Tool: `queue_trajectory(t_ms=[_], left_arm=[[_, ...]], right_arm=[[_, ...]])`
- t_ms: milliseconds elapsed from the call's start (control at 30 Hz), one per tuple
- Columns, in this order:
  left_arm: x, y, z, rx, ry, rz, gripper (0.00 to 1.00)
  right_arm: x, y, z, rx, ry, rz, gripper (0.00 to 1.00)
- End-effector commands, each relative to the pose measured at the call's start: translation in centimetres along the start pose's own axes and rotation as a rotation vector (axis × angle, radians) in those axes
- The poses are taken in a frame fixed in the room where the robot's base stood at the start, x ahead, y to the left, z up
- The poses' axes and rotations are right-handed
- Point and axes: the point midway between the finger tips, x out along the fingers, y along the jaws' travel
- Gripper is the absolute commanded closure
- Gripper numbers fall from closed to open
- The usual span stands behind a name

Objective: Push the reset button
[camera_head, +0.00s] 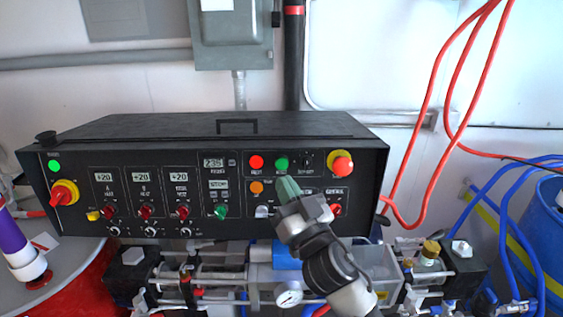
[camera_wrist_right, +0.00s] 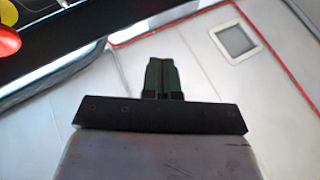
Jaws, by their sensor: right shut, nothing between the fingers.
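The black control panel (camera_head: 200,137) carries a red button (camera_head: 256,162), a green button (camera_head: 281,163) and an orange button (camera_head: 256,187) on its right half. The small labels are too blurred to tell for sure which one is the reset button. My right gripper (camera_head: 287,187) is shut and empty, its green fingertips in front of the panel just below the green button and right of the orange one. I cannot tell whether it touches the panel. The shut fingers also show in the right wrist view (camera_wrist_right: 162,64). My left gripper is not in view.
A red-and-yellow emergency stop knob (camera_head: 341,163) is right of the buttons, and a red-and-yellow rotary switch (camera_head: 64,193) is at the panel's left end. Pumps and fittings (camera_head: 200,275) lie below the panel. Red hoses (camera_head: 450,110) hang at right beside a blue drum (camera_head: 548,215).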

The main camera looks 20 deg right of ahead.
Motion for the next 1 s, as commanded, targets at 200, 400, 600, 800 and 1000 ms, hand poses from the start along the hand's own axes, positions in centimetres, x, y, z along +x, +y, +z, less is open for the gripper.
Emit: queue_trajectory(t_ms=[200, 400, 600, 800, 1000], left_arm=[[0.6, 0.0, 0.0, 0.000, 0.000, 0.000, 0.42], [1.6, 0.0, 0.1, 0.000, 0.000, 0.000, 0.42], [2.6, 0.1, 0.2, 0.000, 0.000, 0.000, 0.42], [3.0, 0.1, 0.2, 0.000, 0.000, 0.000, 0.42], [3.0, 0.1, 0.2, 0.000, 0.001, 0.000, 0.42]], right_arm=[[1.2, 0.9, 1.0, -0.003, 0.001, 0.000, 1.00], [3.1, 2.4, 2.5, -0.003, 0.000, 0.000, 1.00], [4.9, 3.6, 3.8, -0.001, 0.000, 0.000, 1.00], [5.9, 4.3, 4.3, -0.002, 0.001, 0.000, 1.00], [6.1, 4.5, 4.4, 0.000, 0.000, 0.000, 1.00]])
